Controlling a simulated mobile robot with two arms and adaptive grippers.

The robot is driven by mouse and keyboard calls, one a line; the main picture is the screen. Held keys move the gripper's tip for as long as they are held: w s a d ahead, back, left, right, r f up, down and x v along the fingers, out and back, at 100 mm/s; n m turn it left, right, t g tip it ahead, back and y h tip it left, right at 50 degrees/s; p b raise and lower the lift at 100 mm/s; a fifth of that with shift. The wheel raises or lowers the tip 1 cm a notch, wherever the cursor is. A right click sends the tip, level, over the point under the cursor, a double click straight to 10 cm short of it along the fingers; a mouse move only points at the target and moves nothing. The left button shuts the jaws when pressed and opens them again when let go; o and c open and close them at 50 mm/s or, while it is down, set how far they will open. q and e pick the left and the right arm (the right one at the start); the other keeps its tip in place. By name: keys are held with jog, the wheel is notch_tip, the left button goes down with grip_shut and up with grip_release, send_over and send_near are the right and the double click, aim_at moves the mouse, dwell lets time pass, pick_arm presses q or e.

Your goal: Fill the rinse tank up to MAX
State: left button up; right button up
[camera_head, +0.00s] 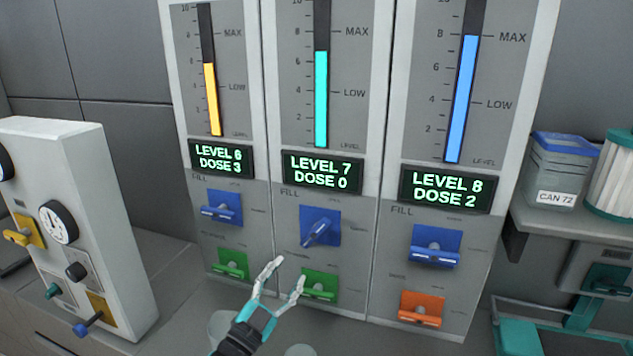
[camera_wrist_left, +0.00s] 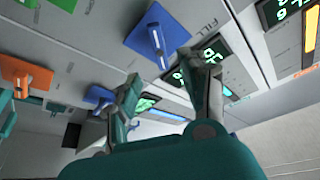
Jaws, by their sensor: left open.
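Three gauge columns stand side by side, and no label names the rinse tank. The yellow gauge (camera_head: 212,98) reads level 6, the teal gauge (camera_head: 321,98) level 7, below MAX, and the blue gauge (camera_head: 462,98) level 8, at MAX. Under each is a blue fill lever; the middle fill lever (camera_head: 318,231) is turned aslant, the left (camera_head: 222,208) and right (camera_head: 436,246) ones lie level. My left gripper (camera_head: 289,270) is open and empty, below the middle fill lever and before the middle green lever (camera_head: 319,285). A blue fill lever (camera_wrist_left: 158,45) shows beyond its fingers in the wrist view.
A left green lever (camera_head: 232,263) and an orange lever (camera_head: 421,309) sit low on the outer columns. A dial panel (camera_head: 85,225) stands at left. A grey can marked CAN 72 (camera_head: 557,170) is on the right shelf. Displays (camera_head: 322,171) show doses 3, 0 and 2.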

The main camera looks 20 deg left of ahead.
pick_arm(q)
jog(key=b, duration=0.1)
send_near(312, 237)
jog(key=shift+m, duration=0.5)
jog(key=p+x, duration=0.4)
jog(key=x, duration=0.7)
jog(key=shift+h, duration=0.4)
grip_shut()
